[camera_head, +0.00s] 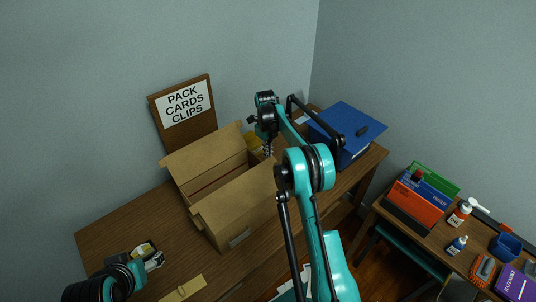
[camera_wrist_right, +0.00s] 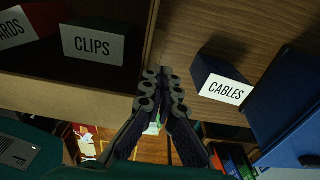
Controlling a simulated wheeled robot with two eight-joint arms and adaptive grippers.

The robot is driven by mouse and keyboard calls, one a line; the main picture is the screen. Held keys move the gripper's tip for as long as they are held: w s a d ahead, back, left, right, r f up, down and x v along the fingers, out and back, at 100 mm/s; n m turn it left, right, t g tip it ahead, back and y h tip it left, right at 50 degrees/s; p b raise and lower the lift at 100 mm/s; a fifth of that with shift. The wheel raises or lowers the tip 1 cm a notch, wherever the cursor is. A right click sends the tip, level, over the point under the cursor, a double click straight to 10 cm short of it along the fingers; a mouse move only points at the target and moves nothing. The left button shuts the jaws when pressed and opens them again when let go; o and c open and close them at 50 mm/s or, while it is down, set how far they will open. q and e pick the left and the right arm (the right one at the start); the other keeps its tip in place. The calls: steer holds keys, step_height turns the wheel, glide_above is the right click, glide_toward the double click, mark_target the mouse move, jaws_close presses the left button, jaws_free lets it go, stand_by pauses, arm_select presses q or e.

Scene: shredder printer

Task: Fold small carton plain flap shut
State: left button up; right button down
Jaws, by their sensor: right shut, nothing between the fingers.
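The open carton (camera_head: 262,213) stands on the wooden table. Its back flap (camera_head: 201,151) and front flap (camera_head: 234,194) both stick outward. I cannot tell which flap is the plain one. My right gripper (camera_head: 268,149) is at the carton's right end, partly hidden by its own arm. In the right wrist view its fingers (camera_wrist_right: 165,84) are shut and empty, beside the carton's edge. Inside the carton are a box labelled CLIPS (camera_wrist_right: 93,45) and one labelled CARDS (camera_wrist_right: 28,22). My left gripper (camera_head: 152,262) is low at the left, and its fingers are unclear.
A CABLES box (camera_wrist_right: 220,82) and a blue box (camera_head: 347,130) stand right of the carton. A sign board (camera_head: 199,138) stands behind it. A tan flat piece (camera_head: 184,289) lies at the front. A side table (camera_head: 425,249) holds binders and bottles.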

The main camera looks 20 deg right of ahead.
step_height(320, 180, up, 11)
step_height(320, 180, up, 4)
steer(key=t+y+p, duration=0.1)
steer(key=t+p, duration=0.3)
steer(key=p, duration=0.4)
glide_above(275, 159)
steer(key=s+d, duration=0.2)
steer(key=s, duration=0.3)
steer(key=b+x, duration=0.2)
steer(key=x, duration=1.1)
steer(key=shift+a+f, duration=0.2)
steer(key=shift+a, duration=0.1)
steer(key=b+x, duration=0.3)
steer(key=b, duration=0.1)
steer(key=shift+w+a+f, duration=0.15)
steer(key=shift+w+f, duration=0.15)
steer(key=shift+w, duration=0.05)
steer(key=shift+r, duration=0.4)
